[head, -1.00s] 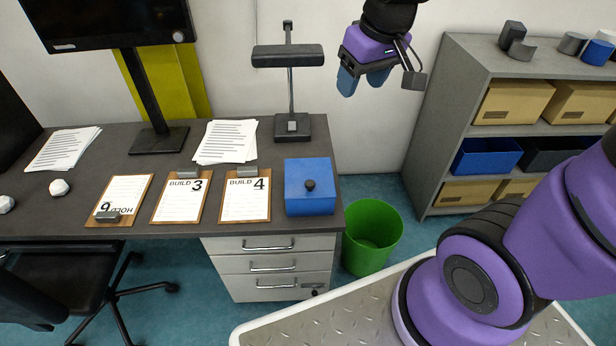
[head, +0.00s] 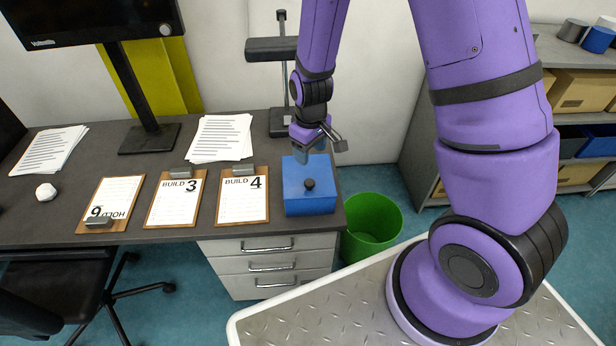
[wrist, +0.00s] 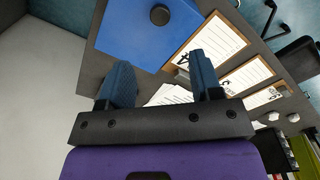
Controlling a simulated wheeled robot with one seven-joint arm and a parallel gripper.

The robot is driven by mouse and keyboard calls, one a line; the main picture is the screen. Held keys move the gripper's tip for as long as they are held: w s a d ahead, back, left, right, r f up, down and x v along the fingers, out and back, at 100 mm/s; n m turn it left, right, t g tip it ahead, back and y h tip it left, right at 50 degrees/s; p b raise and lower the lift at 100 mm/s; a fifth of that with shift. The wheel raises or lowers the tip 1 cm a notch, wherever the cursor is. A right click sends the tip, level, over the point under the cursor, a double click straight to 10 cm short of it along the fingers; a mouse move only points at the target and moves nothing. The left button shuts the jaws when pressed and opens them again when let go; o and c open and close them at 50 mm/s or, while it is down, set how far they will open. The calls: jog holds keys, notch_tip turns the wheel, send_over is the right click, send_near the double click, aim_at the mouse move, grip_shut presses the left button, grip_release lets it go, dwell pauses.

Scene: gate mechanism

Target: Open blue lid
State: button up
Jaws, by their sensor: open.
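The blue box with its blue lid (head: 297,176) stands at the right end of the dark desk, and the lid looks closed. A round black knob (head: 309,185) sits on the lid. In the wrist view the blue lid (wrist: 128,38) and its knob (wrist: 160,15) show at the top, beyond the fingers. My gripper (head: 309,151) is above the back edge of the box, behind the knob. In the wrist view my gripper (wrist: 162,82) has its two blue fingers apart with nothing between them.
Clipboards marked 3 (head: 175,202) and 4 (head: 243,200) lie left of the box. A black desk lamp (head: 283,120) stands close behind it. A green bin (head: 370,222) is on the floor to the right. A grey shelf (head: 425,165) stands further right.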

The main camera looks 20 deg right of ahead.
aim_at(309, 182)
jog(key=shift+f, duration=5.85)
